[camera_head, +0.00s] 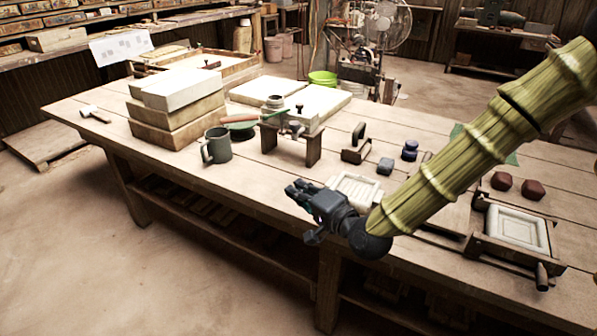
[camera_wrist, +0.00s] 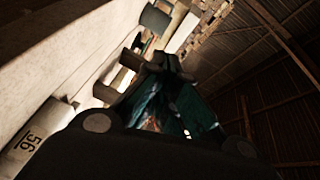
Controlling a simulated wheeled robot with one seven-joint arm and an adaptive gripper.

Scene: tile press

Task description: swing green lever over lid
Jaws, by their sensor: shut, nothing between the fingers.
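A small press stand (camera_head: 313,149) with wooden legs and a pale top is near the middle of the table. A thin green bar (camera_head: 273,115), which looks like the green lever, lies across its top. Which part is the lid is too small to tell. My gripper (camera_head: 296,192) is shut and empty, at the table's front edge, nearer than the stand and apart from it. In the wrist view its dark teal fingers (camera_wrist: 178,92) are partly in shadow.
A grey-green mug (camera_head: 217,146) stands left of the stand, by stacked pale blocks (camera_head: 175,118). A framed tile (camera_head: 516,229) lies far right. Floor in front is clear.

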